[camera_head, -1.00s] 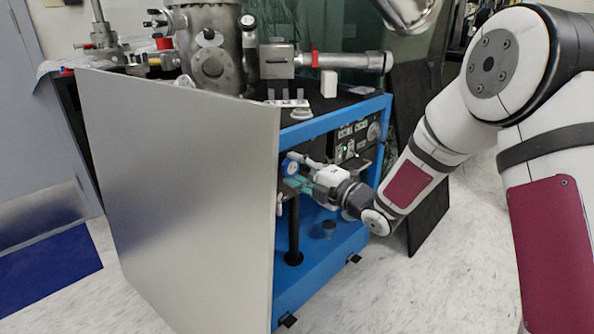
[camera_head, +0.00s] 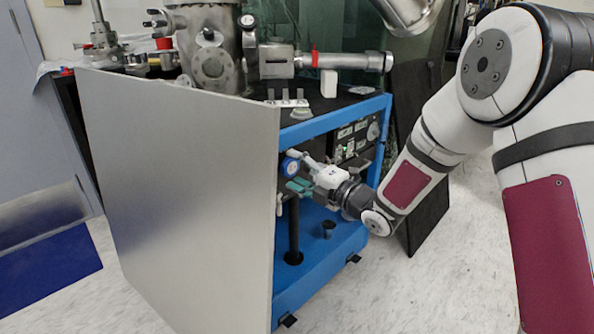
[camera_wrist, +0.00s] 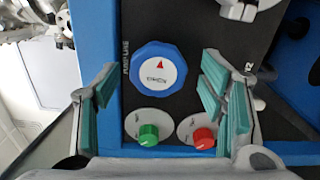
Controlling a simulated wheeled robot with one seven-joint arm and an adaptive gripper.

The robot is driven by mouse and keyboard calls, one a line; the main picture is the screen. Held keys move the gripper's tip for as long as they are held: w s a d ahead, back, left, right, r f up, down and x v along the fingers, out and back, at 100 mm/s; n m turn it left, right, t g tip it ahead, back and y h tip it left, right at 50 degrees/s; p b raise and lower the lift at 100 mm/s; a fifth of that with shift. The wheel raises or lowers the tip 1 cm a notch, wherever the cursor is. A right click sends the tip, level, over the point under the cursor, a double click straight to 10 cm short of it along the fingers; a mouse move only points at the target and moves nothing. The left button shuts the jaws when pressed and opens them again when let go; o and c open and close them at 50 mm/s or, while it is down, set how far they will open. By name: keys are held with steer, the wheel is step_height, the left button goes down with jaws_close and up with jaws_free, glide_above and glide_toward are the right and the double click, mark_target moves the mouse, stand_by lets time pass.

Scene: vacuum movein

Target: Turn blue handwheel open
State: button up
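The blue handwheel (camera_head: 290,167) is on the dark panel inside the blue-framed cart. In the wrist view the handwheel (camera_wrist: 140,58) faces me, with a white centre and a red arrow pointing toward the picture's top. My gripper (camera_head: 298,173) is at the panel, coming from the right. In the wrist view my gripper (camera_wrist: 158,82) is open, with its teal pads spread to the left and right of the wheel. Gaps show between the pads and the wheel's rim. Whether the fingertips reach the wheel's depth is unclear.
A green knob (camera_wrist: 148,135) and a red knob (camera_wrist: 203,138) sit below the wheel between my fingers. The cart's blue frame (camera_head: 333,122) and large grey side panel (camera_head: 180,200) border the space. Metal vacuum fittings (camera_head: 212,60) stand on top.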

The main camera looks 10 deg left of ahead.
steer(key=v, duration=1.2)
